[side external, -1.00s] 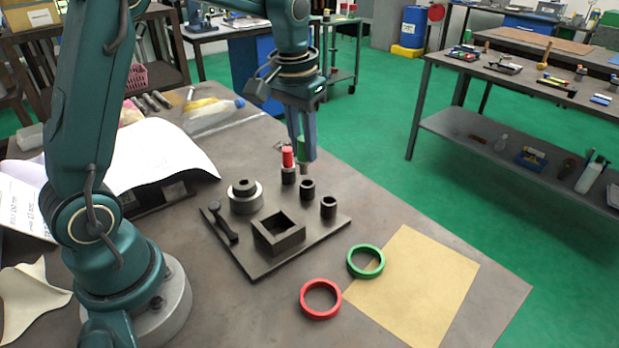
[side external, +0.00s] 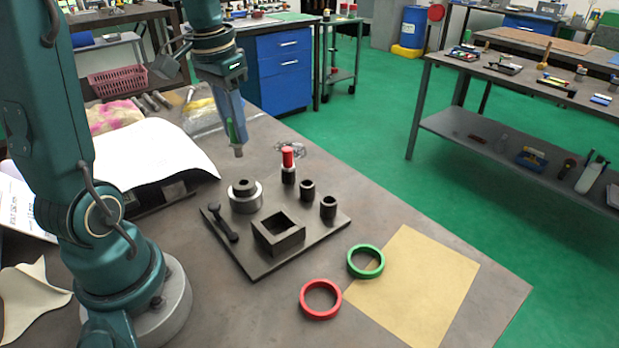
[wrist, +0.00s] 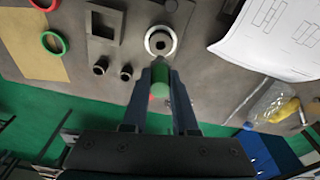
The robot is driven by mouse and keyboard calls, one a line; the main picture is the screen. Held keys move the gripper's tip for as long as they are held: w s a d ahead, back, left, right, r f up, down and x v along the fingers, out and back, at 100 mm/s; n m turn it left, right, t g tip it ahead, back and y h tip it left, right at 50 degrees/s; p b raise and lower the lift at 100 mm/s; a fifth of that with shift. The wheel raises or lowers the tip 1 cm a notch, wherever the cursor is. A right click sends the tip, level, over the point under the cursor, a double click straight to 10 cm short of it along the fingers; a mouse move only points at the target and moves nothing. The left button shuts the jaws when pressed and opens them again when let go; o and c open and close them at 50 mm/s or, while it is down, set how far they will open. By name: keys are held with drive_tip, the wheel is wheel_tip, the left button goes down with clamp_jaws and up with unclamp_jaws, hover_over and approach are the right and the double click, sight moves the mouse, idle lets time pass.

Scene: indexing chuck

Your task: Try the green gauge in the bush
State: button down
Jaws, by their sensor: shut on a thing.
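My gripper (side external: 236,137) is shut on the green gauge (wrist: 160,82). In the side view its green handle shows between the fingers and its grey tip (side external: 238,153) points down, clear of the table. The bush (side external: 244,187) is a dark ring seated in the round grey chuck (side external: 246,204) on the dark base plate. The gauge is above and beyond the chuck in the side view, apart from the bush. The wrist view shows the bush (wrist: 159,42) ahead of the fingertips. The fingers hide part of the gauge.
A square block (side external: 279,236) and a dark lever (side external: 223,225) share the plate. Green (side external: 365,261) and red (side external: 320,300) rings lie in front. Curled paper (side external: 155,160) lies left.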

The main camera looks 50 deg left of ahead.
sight(238, 156)
drive_tip(key=shift+f, duration=0.15)
drive_tip(key=shift+f, duration=2.55)
drive_tip(key=shift+f, duration=1.55)
drive_tip(key=shift+r, duration=0.1)
drive_tip(key=shift+r, duration=3.4)
